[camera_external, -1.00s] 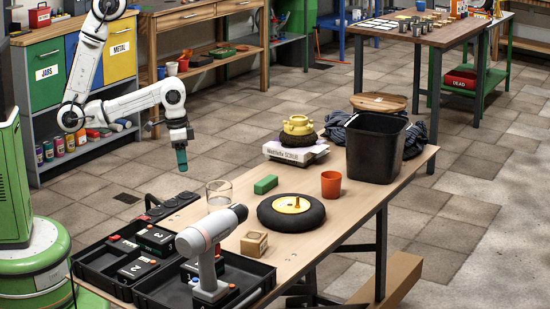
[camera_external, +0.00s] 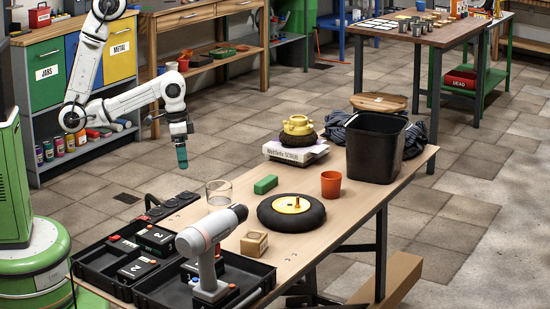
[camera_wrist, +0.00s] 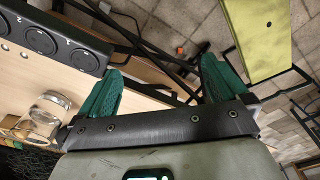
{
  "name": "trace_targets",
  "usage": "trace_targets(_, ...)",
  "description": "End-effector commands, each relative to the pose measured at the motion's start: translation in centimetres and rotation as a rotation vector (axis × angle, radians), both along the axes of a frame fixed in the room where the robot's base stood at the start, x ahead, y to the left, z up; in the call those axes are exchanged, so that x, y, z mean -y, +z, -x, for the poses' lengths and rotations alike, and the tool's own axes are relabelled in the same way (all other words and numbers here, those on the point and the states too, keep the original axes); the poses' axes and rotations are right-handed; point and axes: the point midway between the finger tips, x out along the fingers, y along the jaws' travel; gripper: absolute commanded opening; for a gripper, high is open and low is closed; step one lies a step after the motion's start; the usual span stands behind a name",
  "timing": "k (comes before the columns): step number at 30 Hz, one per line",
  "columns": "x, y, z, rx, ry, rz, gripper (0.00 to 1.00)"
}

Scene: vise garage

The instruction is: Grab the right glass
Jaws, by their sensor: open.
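A clear glass (camera_external: 219,193) stands on the wooden workbench near its left edge, beside the black socket strip. In the wrist view a clear glass (camera_wrist: 45,112) shows at the left, outside my fingers. An orange cup (camera_external: 331,184) stands farther right on the bench. My gripper (camera_external: 182,158) hangs pointing down, in the picture up and left of the clear glass and apart from it. In the wrist view my gripper (camera_wrist: 160,85) has its two green fingers wide apart with nothing held between them.
On the workbench (camera_external: 300,255) are a black wheel (camera_external: 291,213), a green block (camera_external: 265,184), a small wooden box (camera_external: 254,243), a cordless drill (camera_external: 208,255) in a black case and a black bin (camera_external: 376,147). The socket strip (camera_wrist: 60,42) lies close to the glass.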

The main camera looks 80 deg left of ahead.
Motion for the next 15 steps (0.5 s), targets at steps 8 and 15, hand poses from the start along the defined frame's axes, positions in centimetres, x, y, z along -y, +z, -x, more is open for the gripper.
trace_targets(8, 0.8, 3.5, -0.2, 0.019, 0.032, 0.029, 1.00)
trace_targets(15, 3.7, 2.5, -1.0, 0.083, 0.175, 0.153, 1.00)
